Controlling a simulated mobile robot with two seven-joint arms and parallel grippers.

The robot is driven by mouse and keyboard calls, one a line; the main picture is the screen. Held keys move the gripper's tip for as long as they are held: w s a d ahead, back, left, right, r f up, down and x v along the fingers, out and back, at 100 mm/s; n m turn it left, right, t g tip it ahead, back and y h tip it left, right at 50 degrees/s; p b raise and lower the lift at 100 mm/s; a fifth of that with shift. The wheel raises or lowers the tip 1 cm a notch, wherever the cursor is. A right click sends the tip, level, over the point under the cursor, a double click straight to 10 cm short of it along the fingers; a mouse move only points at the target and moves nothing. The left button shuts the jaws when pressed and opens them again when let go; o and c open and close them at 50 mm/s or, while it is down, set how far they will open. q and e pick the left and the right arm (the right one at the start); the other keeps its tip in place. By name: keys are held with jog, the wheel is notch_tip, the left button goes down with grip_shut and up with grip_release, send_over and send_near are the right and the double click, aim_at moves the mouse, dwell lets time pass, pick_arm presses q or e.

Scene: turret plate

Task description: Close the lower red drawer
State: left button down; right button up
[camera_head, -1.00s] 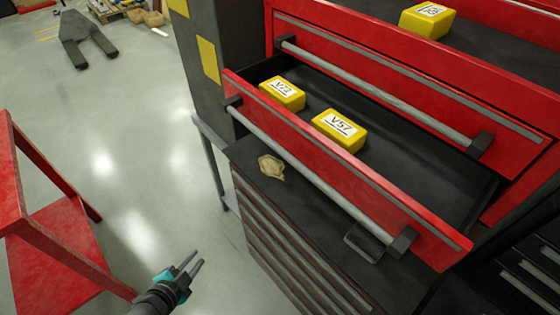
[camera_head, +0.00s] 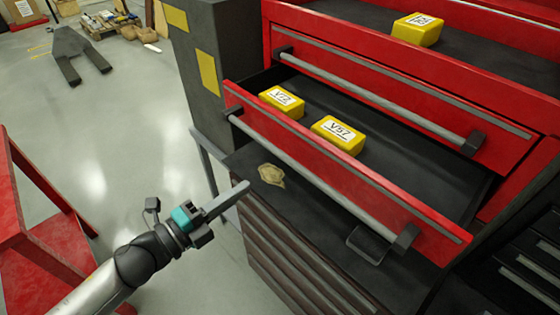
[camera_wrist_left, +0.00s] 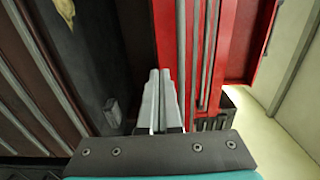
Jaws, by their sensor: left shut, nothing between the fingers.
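The lower red drawer (camera_head: 345,175) stands pulled out, with a grey bar handle (camera_head: 310,175) along its front. Two yellow boxes, labelled V73 or similar (camera_head: 282,101) and V57 (camera_head: 338,135), lie inside it. My left gripper (camera_head: 245,186) is shut and empty, in front of the drawer's left end and apart from the handle in the head view. In the left wrist view, the shut fingers (camera_wrist_left: 158,100) point toward red drawer fronts (camera_wrist_left: 224,50). My right gripper is not in view.
Below the lower drawer, a dark cabinet top (camera_head: 310,206) bears a crumpled tan item (camera_head: 271,175). A red frame (camera_head: 45,215) stands at left; floor between is clear.

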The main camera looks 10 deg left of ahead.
pick_arm(q)
jog(key=p+x, duration=0.2)
jog(key=x, duration=0.9)
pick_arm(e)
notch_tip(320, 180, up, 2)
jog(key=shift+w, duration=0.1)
pick_arm(q)
jog(key=shift+w+d, duration=0.1)
jog(key=shift+w, duration=0.1)
